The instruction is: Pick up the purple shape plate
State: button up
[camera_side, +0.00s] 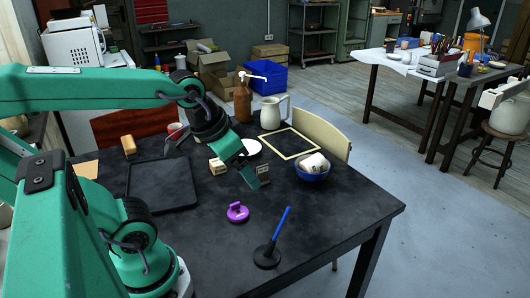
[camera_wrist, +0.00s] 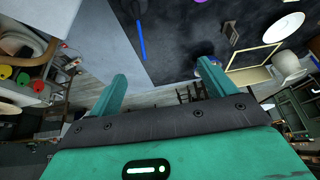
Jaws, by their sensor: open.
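The purple shape plate (camera_side: 237,213) lies on the dark table, a small round piece with a raised knob on top. In the wrist view only a sliver of purple (camera_wrist: 200,1) shows at the top edge. My gripper (camera_side: 256,178) is open above the table, behind the purple plate and apart from it in the side view. In the wrist view my gripper's two green fingers (camera_wrist: 162,72) stand wide apart with nothing held between them.
A blue stick on a dark round base (camera_side: 277,236) stands in front and right of the plate. A blue bowl (camera_side: 312,175) holds a pale cup. A dark tray (camera_side: 162,184), a brown bottle (camera_side: 242,100) and a pale jug (camera_side: 271,112) also stand on the table.

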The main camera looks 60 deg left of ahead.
jog(key=w+a+f+g, duration=0.2)
jog(key=w+a+f, duration=0.2)
jog(key=a+f, duration=0.2)
jog(key=g, duration=0.3)
send_over(238, 212)
notch_tip(238, 212, down, 10)
jog(key=shift+f, duration=0.1)
jog(key=shift+f, duration=1.2)
jog(key=shift+f, duration=0.1)
jog(key=shift+f, duration=2.5)
